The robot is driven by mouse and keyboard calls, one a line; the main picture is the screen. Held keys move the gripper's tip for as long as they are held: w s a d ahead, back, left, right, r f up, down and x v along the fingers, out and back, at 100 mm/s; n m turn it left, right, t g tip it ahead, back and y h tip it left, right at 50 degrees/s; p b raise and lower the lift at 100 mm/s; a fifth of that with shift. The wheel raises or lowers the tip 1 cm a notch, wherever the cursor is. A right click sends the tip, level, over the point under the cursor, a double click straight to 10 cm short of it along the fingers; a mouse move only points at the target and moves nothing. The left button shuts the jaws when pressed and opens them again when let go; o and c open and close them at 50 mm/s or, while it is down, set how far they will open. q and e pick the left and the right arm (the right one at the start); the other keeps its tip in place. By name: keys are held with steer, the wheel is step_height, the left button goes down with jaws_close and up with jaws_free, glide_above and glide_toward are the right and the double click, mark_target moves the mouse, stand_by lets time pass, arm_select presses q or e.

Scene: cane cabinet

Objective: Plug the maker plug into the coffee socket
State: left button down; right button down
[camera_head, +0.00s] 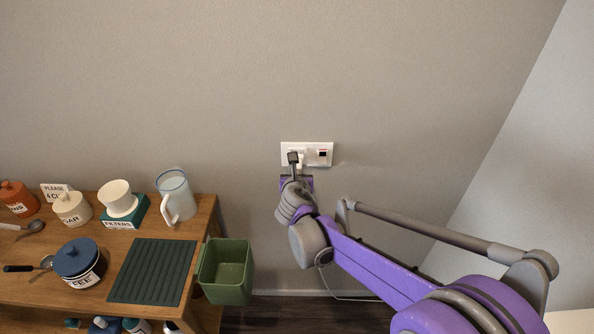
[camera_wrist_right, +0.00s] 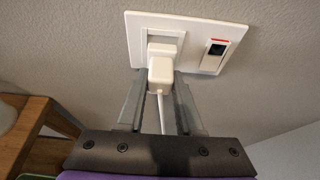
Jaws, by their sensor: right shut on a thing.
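The white maker plug (camera_wrist_right: 161,74) is between the fingers of my right gripper (camera_wrist_right: 160,95), which is shut on it. The plug's front is at the left opening of the white wall socket plate (camera_wrist_right: 134,34); I cannot tell whether it is fully seated. Its white cord runs back between the fingers. In the head view, my right gripper (camera_head: 297,160) reaches up to the socket plate (camera_head: 288,147) on the wall and covers part of its left side. The right side of the plate has a dark switch with a red mark (camera_wrist_right: 217,47). My left gripper is not in view.
A wooden cabinet (camera_head: 207,214) at the left holds jars, a clear pitcher (camera_head: 174,197), a blue-lidded coffee pot (camera_head: 77,260) and a dark green ribbed mat (camera_head: 153,271). A green bin (camera_head: 227,270) hangs or stands at its right side. The wall around the socket is clear.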

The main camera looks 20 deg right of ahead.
steer(key=shift+w+d, duration=0.2)
steer(key=shift+w, duration=0.4)
stand_by(0.6)
steer(key=c, duration=0.5)
jaws_free()
steer(key=v, duration=1)
steer(key=shift+s+r, duration=0.2)
steer(key=shift+s, duration=0.15)
steer(key=shift+a, duration=0.1)
